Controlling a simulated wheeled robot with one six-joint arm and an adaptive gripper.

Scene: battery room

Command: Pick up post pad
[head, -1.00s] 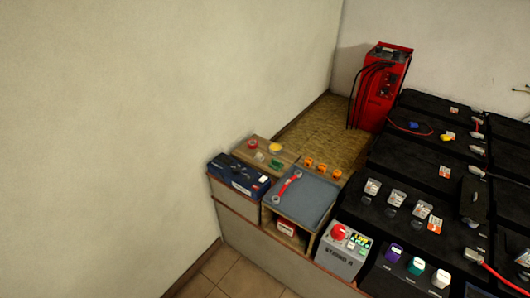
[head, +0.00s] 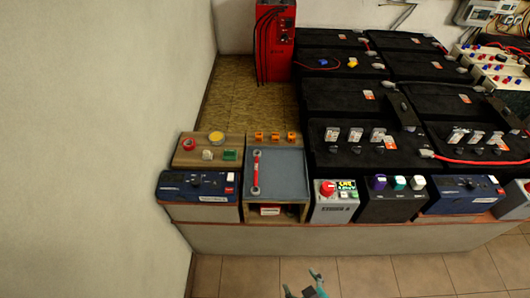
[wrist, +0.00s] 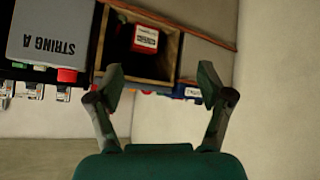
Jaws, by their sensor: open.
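Several small items lie on a wooden board (head: 184,158) at the left: a red ring (head: 188,144), a yellow disc (head: 217,137), a white piece (head: 208,155) and a green piece (head: 230,155). I cannot tell which of them, if any, is the post pad. My gripper (head: 301,282) is at the bottom of the head view, over the floor in front of the bench. In the wrist view my gripper (wrist: 160,82) is open, with nothing between its fingers. Beyond them is an open cubby with a red box (wrist: 146,38) inside.
A grey-blue tray (head: 285,178) holds a red-handled wrench (head: 256,172). The red box also shows below it (head: 270,210). A dark blue case (head: 172,188), a grey switch box (head: 334,210) and black batteries (head: 340,95) crowd the bench. The tiled floor (head: 370,275) in front is clear.

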